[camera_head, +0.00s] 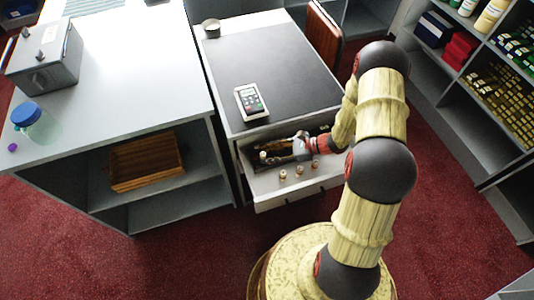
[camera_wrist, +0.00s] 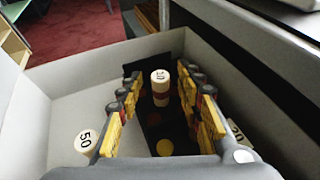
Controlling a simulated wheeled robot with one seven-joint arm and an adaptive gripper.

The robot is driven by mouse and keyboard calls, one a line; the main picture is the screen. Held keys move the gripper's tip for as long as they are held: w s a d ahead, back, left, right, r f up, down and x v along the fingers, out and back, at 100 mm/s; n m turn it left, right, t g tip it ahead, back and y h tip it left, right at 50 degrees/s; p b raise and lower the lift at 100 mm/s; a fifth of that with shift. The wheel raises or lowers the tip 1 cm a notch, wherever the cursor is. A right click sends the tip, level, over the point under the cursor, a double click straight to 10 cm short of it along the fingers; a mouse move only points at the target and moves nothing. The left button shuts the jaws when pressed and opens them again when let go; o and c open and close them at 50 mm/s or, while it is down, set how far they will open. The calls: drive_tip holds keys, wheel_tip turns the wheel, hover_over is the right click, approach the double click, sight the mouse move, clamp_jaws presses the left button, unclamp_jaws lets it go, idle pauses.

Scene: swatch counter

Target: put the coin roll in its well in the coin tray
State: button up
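A cream coin roll with a red band and a number on top (camera_wrist: 160,88) stands upright on the dark coin tray (camera_wrist: 140,72) in the open drawer. My gripper (camera_wrist: 160,80) is open, one finger on each side of this roll, with gaps visible. In the head view my gripper (camera_head: 300,145) is low inside the drawer and hides part of the tray. A pale roll (camera_head: 263,155) shows left of it. A roll marked 50 (camera_wrist: 86,141) stands on the drawer floor to the left; another (camera_wrist: 237,131) is partly hidden behind the right finger. A yellow disc (camera_wrist: 164,147) shows on the tray.
The drawer (camera_head: 290,199) has raised walls close around my gripper. Several small rolls, one here (camera_head: 283,174), stand along its front floor. A card terminal (camera_head: 251,102) lies on the dark counter (camera_head: 275,65) above. A white counter (camera_head: 130,75) is at left, shelves at right.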

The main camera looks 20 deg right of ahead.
drive_tip(key=p+v, duration=0.3)
drive_tip(key=v, duration=0.8)
drive_tip(key=s+a+r+n+g+h, duration=0.2)
drive_tip(key=a+r+n, duration=0.15)
drive_tip(key=r, duration=0.35)
drive_tip(key=s+a+r+n+g+h, duration=0.1)
drive_tip(key=a+r+n+h, duration=0.1)
drive_tip(key=r+n, duration=0.35)
drive_tip(key=s+a+r+n+g+h, duration=0.1)
drive_tip(key=s+a+r+n+g, duration=0.15)
drive_tip(key=r, duration=0.65)
drive_tip(key=s+r+n+t+h, duration=0.3)
drive_tip(key=s+r+n, duration=0.2)
drive_tip(key=r, duration=0.3)
drive_tip(key=s+a+r+n+t+h, duration=0.1)
drive_tip(key=s+r+n+t+h, duration=0.2)
drive_tip(key=s+r+n, duration=0.3)
wheel_tip(320, 180, up, 3)
drive_tip(key=shift+s+a+h, duration=0.35)
drive_tip(key=shift+s+h, duration=0.2)
drive_tip(key=shift+h, duration=0.15)
drive_tip(key=shift+c, duration=0.3)
